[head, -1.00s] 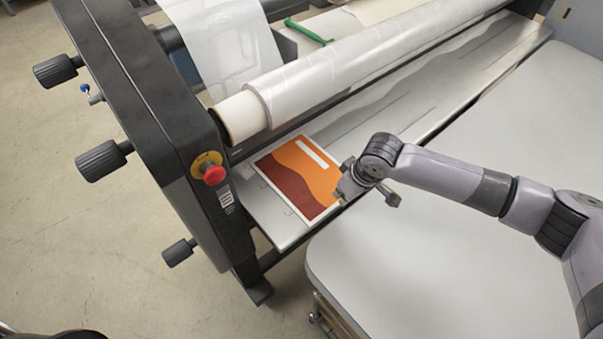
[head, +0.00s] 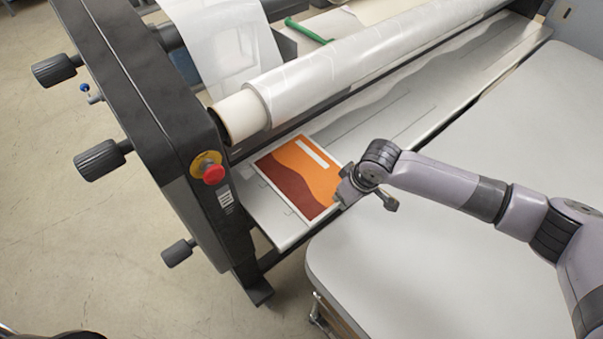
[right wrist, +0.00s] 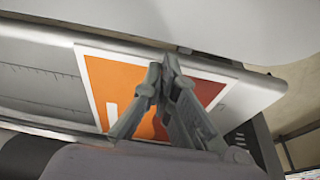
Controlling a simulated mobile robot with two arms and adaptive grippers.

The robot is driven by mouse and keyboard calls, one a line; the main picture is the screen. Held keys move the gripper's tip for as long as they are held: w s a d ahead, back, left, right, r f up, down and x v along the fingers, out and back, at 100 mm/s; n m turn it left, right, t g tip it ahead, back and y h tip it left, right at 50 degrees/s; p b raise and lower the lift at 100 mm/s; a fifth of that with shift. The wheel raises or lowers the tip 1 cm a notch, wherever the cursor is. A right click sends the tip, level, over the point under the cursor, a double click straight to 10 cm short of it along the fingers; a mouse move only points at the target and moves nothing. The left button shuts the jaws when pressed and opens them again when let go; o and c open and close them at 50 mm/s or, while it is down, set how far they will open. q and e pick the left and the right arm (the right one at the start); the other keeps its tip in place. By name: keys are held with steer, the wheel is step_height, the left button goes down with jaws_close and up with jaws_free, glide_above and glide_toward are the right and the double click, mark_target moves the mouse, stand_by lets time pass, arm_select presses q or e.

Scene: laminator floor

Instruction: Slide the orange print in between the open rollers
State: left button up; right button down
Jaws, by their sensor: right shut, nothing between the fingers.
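The orange print (head: 300,172), with a dark red wave and a white border, lies flat on the laminator's grey feed table (head: 283,228), just in front of the film-covered roller (head: 350,68). The gap between the rollers is hidden under that roller. My right gripper (head: 346,188) is at the print's right edge in the head view. In the right wrist view its fingers (right wrist: 170,62) are closed together over the print (right wrist: 120,85) with nothing held between them. I cannot tell whether the fingertips touch the print. My left gripper is not in view.
The laminator's dark side frame (head: 150,130), with a red stop button (head: 213,174) and black knobs, stands left of the print. A pale worktable (head: 440,270) lies in front, mostly clear. A green-handled tool (head: 309,32) lies behind the roller.

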mark_target(320, 186)
steer(key=shift+f, duration=0.5)
steer(key=shift+w+a+b, duration=0.5)
steer(key=shift+w+a, duration=0.45)
stand_by(1.5)
steer(key=shift+w+a, duration=0.25)
steer(key=shift+w+a+b, duration=0.3)
steer(key=shift+w+a, duration=0.15)
steer(key=shift+w+a+b, duration=0.6)
steer(key=shift+w+a, duration=0.3)
steer(key=shift+a, duration=0.05)
stand_by(1.1)
steer(key=shift+w+a, duration=0.25)
steer(key=shift+w+a+b, duration=0.2)
steer(key=shift+b, duration=0.15)
steer(key=shift+s+d+p, duration=0.35)
steer(key=shift+d+p, duration=0.1)
steer(key=shift+p, duration=0.45)
stand_by(0.6)
